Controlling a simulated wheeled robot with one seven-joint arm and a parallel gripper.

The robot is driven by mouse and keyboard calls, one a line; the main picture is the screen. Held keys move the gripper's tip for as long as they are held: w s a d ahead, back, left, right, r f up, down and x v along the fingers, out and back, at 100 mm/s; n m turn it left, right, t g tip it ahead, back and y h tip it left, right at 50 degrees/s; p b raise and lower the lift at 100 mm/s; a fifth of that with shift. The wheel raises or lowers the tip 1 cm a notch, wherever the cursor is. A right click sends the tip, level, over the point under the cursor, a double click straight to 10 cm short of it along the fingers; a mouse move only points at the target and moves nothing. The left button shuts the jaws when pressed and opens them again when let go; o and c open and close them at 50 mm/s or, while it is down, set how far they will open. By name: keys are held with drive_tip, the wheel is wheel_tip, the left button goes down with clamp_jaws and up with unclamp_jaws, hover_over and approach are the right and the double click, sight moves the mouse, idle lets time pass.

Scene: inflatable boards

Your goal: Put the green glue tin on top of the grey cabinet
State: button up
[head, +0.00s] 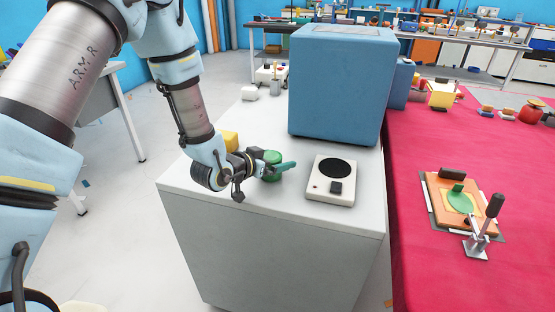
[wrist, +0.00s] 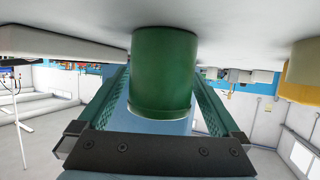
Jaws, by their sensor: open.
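The green glue tin (head: 272,157) stands upright on the light grey cabinet's top (head: 255,203), partly hidden by my gripper in the head view. My gripper (head: 282,168) is low over the cabinet top, with its fingers around the tin. In the wrist view, which looks upside down, the tin (wrist: 163,70) is between the two green fingers (wrist: 163,88), with its base against the pale surface. The fingers are open, one on each side of the tin. I cannot tell whether either finger touches it.
A white device with a round black plate (head: 330,181) sits right of the tin. A large blue box (head: 340,85) stands behind it. A yellow object (head: 229,140) is just left of the tin. A red-covered table (head: 420,262) adjoins on the right. The cabinet's front top is clear.

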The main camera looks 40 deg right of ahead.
drive_tip(key=b+v, duration=0.2)
drive_tip(key=v, duration=0.9)
drive_tip(key=shift+a, duration=0.1)
drive_tip(key=w+a+n+y, duration=0.1)
drive_tip(key=w+a, duration=0.1)
drive_tip(key=w+a+t+y, duration=0.1)
drive_tip(key=w+a, duration=0.1)
drive_tip(key=w, duration=0.1)
drive_tip(key=w+a+n+t+y, duration=0.1)
drive_tip(key=w+a, duration=0.2)
drive_tip(key=shift+f+n, duration=0.2)
drive_tip(key=shift+n, duration=0.1)
drive_tip(key=w+a+n+t+y, duration=0.1)
drive_tip(key=w+a+n+y, duration=0.35)
drive_tip(key=a, duration=0.75)
drive_tip(key=s+a+r+n+g+y, duration=0.1)
drive_tip(key=s+a+n, duration=0.1)
drive_tip(key=a, duration=0.4)
drive_tip(key=s+a+r+n+g+y, duration=0.1)
drive_tip(key=s+a+r+n+y, duration=0.1)
drive_tip(key=a, duration=0.5)
drive_tip(key=s+a+r+n+g+y, duration=0.1)
drive_tip(key=s+a+r+n+y, duration=0.1)
drive_tip(key=a, duration=0.5)
drive_tip(key=shift+s+a+n+g, duration=0.15)
drive_tip(key=shift+s+n+g, duration=0.25)
drive_tip(key=shift+n, duration=0.45)
drive_tip(key=shift+y, duration=0.25)
